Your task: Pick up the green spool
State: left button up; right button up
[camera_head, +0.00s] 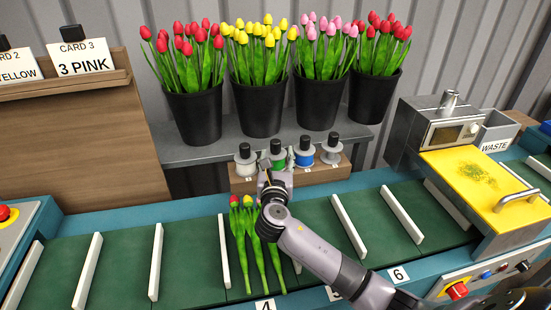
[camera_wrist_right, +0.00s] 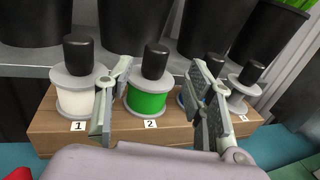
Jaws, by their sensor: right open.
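The green spool (camera_wrist_right: 148,100) has grey flanges and a black knob. It stands upright at label 2 on a wooden block (camera_wrist_right: 110,138). In the head view the green spool (camera_head: 279,156) is partly hidden by my right gripper (camera_head: 274,172). In the wrist view my right gripper (camera_wrist_right: 160,75) is open and empty, its fingers appearing on either side of the green spool; I cannot tell whether they touch it. My left gripper is not in view.
A white spool (camera_wrist_right: 76,98) stands left of the green one. A blue spool (camera_head: 304,156) and a pale spool (camera_head: 331,151) stand right. Black tulip buckets (camera_head: 260,107) stand behind. Tulips (camera_head: 255,245) lie on the divided green conveyor (camera_head: 190,260) below my arm.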

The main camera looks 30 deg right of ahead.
aim_at(275, 148)
jog(key=shift+x, duration=0.9)
jog(key=x, duration=0.3)
jog(key=shift+w+a+f, duration=0.1)
jog(key=shift+w, duration=0.3)
jog(key=shift+w+d, duration=0.25)
jog(key=shift+w, duration=0.2)
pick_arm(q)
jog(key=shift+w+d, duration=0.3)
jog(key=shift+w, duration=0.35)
pick_arm(e)
jog(key=shift+c, duration=0.5)
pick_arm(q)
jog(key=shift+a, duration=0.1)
pick_arm(e)
grip_shut()
